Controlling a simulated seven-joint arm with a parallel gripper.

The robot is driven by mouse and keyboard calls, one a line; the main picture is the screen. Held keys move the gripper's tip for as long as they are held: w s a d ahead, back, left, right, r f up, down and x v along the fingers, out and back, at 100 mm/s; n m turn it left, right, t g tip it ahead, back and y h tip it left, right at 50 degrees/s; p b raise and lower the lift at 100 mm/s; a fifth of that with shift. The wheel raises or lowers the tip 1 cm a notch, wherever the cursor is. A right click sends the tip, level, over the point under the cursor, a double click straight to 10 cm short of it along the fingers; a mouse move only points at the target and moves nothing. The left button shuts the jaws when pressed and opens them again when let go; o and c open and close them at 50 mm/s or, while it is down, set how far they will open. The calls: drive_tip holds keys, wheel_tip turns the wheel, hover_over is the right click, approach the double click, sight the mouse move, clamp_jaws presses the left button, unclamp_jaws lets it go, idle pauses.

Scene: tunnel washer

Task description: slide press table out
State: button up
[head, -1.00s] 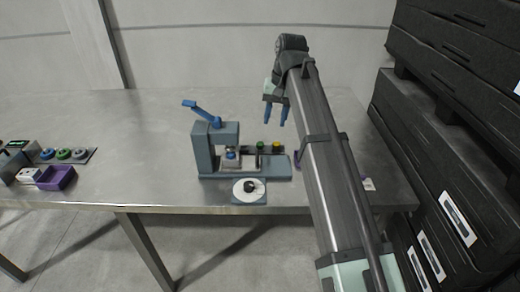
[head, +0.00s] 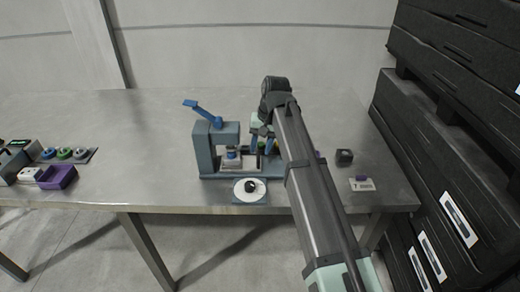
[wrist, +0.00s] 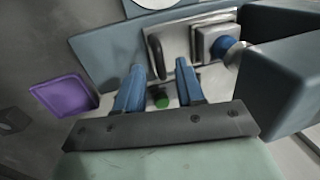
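The press (head: 204,150) is a blue-grey frame with a raised blue lever (head: 203,112), standing near the table's front edge. Its light press table (wrist: 181,42) shows in the wrist view, with a dark upright handle (wrist: 155,57) on it. A square piece with a blue round top (wrist: 222,48) sits at its right end. My gripper (head: 262,146) is low over the right part of the press. In the wrist view its blue fingers (wrist: 158,75) are apart with nothing between their tips. The handle is just beyond them; contact is not visible. My arm hides part of the press base.
A white disc with a black knob (head: 249,190) lies in front of the press. A green button (wrist: 161,101) shows between my fingers. A purple tray (wrist: 62,95) is at left in the wrist view. Black crates (head: 440,130) stack at right. The table's left middle is clear.

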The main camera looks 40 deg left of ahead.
drive_tip(key=shift+s+a+f, duration=0.1)
drive_tip(key=shift+f, duration=0.65)
clamp_jaws()
